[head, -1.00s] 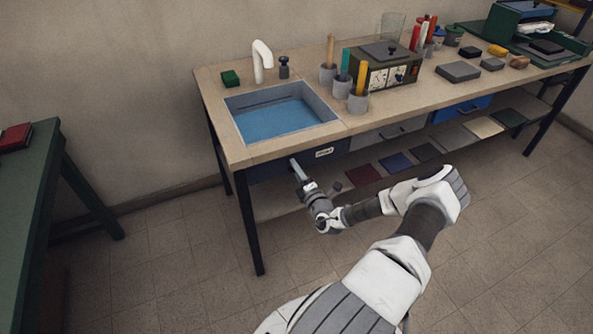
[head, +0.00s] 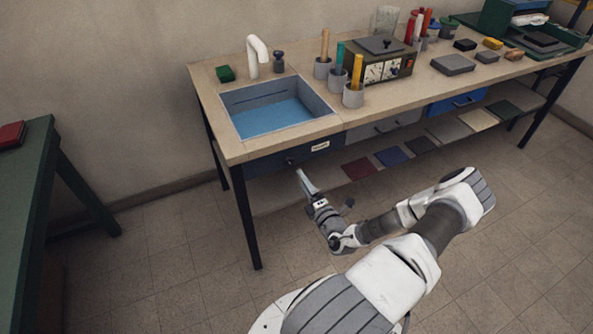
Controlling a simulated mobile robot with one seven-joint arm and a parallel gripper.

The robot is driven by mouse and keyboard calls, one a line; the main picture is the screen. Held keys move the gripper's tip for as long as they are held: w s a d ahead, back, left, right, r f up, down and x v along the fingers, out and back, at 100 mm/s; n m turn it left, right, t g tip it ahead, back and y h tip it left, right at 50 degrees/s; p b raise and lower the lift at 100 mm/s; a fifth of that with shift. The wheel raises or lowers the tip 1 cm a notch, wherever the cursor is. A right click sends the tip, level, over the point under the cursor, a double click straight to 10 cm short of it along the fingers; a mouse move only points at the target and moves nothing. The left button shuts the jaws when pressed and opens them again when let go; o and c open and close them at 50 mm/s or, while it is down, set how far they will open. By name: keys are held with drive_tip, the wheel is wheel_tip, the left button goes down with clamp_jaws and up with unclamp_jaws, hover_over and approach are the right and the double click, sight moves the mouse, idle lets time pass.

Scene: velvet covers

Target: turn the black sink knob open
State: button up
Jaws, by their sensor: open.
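The black sink knob (head: 279,62) stands upright on the bench top behind the sink, just right of the white curved faucet (head: 257,55). The sink (head: 232,106) is a square basin set in the bench with a blue bottom. My gripper (head: 303,176) is in front of the bench, below the level of its top, near the dark blue drawer under the sink. It is open and holds nothing that I can see. It is well apart from the knob, with the sink and the bench's front edge between them.
A green sponge (head: 225,74) lies left of the faucet. Grey cups (head: 353,96) with coloured sticks stand right of the sink. A dark box with dials (head: 388,70) is beyond them. The blue drawer (head: 270,166) has a small handle. A green table (head: 28,190) is at left. Floor between is clear.

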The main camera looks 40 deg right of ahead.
drive_tip(key=v, duration=0.8)
drive_tip(key=shift+s, duration=0.2)
drive_tip(key=shift+w+a, duration=0.1)
